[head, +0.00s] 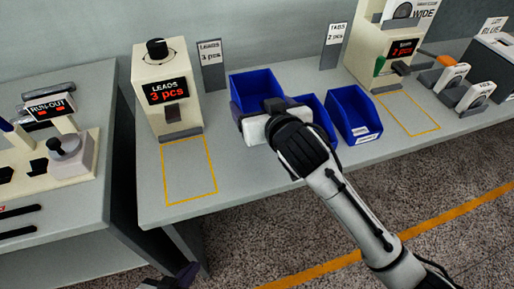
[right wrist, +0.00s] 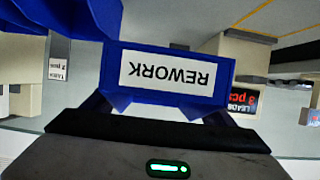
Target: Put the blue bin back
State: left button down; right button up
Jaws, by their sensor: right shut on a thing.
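A blue bin (head: 254,88) stands out at the back of the table's middle, with my right gripper (head: 272,108) at its front. In the right wrist view the same bin shows a white label (right wrist: 168,75) reading REWORK, upside down. My right gripper is shut on the bin's front; its dark fingers show just below the label. I cannot tell whether the bin touches the table. Two more blue bins stand to its right: one (head: 318,112) partly hidden by my right gripper, one (head: 353,114) in clear view. My left gripper (head: 182,277) shows only partly at the bottom edge.
A LEADS machine (head: 160,90) stands left, with an empty yellow outline (head: 190,196) before it. Another machine (head: 392,45) stands back right, with a second yellow outline (head: 431,128). Small sign cards (head: 210,62) stand at the back. A separate bench (head: 75,200) is at far left.

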jog(key=f, duration=0.6)
jog(key=shift+a, duration=0.4)
jog(key=shift+f+b, duration=0.5)
jog(key=shift+f, duration=1.75)
jog(key=shift+f, duration=0.15)
jog(key=o, duration=1.2)
jog(key=shift+s+r, duration=0.1)
jog(key=shift+r, duration=0.1)
jog(key=v, duration=1.2)
jog(key=shift+d+f+p, duration=0.1)
jog(key=shift+p, duration=0.25)
